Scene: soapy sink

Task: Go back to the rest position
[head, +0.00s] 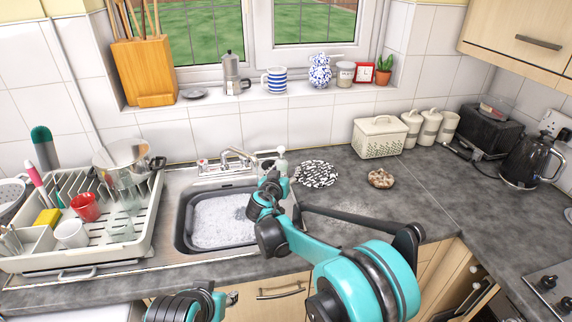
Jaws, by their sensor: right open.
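My right arm reaches in from the lower right, over the counter's front edge. Its gripper (271,182) is open above the right rim of the sink (182,226), near the tap (236,154) and a soap bottle (281,163). Its fingers are small and partly hidden by the wrist, and I see nothing held between them. Foamy water (220,220) fills the sink. Part of my left arm shows at the bottom edge, in front of the cupboards; I cannot make out its gripper.
A dish rack (140,247) with a red mug (86,206), a white cup (71,233) and a steel pot (124,160) stands left of the sink. A patterned mat (317,173) and a small bowl (381,178) lie right. A kettle (529,160) stands far right.

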